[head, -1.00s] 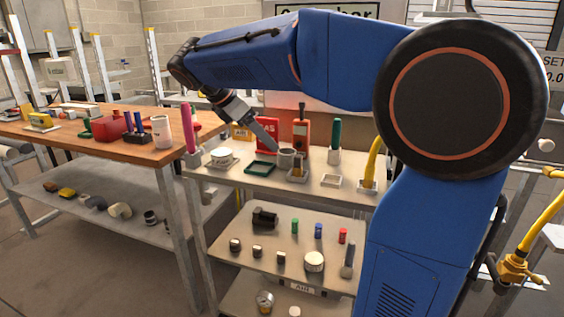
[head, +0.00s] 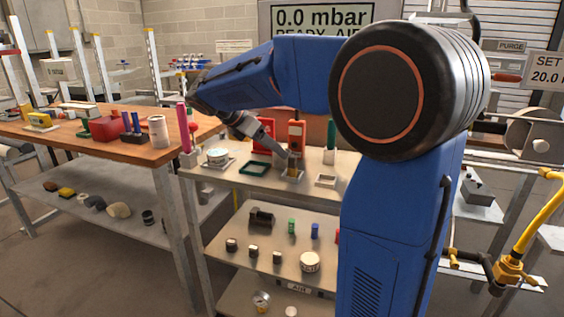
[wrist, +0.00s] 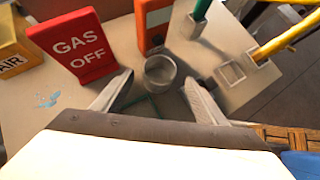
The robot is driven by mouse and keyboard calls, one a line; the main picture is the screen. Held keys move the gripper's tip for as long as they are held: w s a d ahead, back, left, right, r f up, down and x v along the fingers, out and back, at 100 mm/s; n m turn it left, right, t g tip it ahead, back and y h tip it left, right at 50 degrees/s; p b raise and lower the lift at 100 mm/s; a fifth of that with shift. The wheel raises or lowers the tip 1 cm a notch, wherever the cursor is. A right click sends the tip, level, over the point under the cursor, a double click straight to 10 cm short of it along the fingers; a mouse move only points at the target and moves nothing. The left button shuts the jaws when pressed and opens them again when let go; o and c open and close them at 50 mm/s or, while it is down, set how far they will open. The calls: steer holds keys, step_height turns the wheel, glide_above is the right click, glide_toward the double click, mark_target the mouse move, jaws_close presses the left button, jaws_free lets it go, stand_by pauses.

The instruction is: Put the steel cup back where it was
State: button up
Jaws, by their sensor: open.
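The steel cup (wrist: 160,73) stands upright on the pale shelf top in the wrist view. My gripper (wrist: 157,84) is open, its two fingers spread on either side of the cup's near side. I cannot tell whether either finger touches it. In the head view my gripper (head: 283,153) points down at the shelf top and mostly hides the cup. A dark green square tray (head: 253,168) lies empty to the left of my gripper. An empty pale square tray (head: 327,180) lies to the right.
A red GAS OFF sign (wrist: 78,45) and an orange device (wrist: 152,25) stand close behind the cup. A small tray with a brass piece (head: 293,175) is close by.

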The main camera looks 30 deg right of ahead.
steer(key=shift+x, duration=3.2)
steer(key=shift+w, duration=0.1)
steer(key=c, duration=1.3)
step_height(320, 180, up, 18)
